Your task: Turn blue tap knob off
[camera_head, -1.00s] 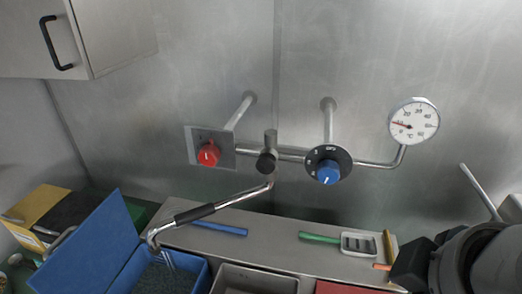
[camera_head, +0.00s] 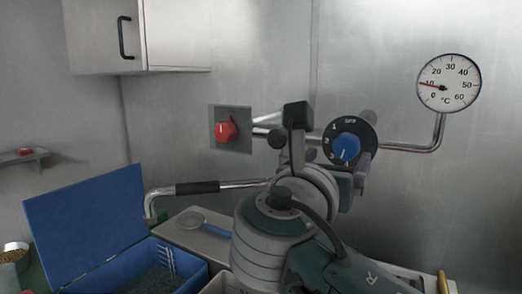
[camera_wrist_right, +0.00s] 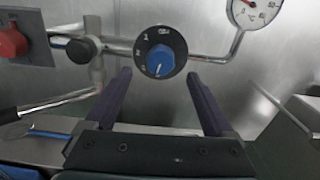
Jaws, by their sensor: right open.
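The blue tap knob (camera_head: 346,148) sits on a round black dial with OFF at its top and numbers down its left side. Its white pointer line points down, slightly left, near the 3. In the right wrist view the blue knob (camera_wrist_right: 162,57) lies ahead, between the fingertips of my right gripper (camera_wrist_right: 159,76). The gripper is open, with a purple finger on either side and a gap to the knob on both sides. In the head view my right arm and gripper (camera_head: 355,172) partly hide the dial's lower edge. My left gripper is not in view.
A red knob (camera_head: 226,131) on a square plate is left of the dial, joined by metal pipes. A thermometer gauge (camera_head: 449,83) is at the upper right. A spout with a black grip (camera_head: 197,187) reaches left over a blue crate (camera_head: 188,270).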

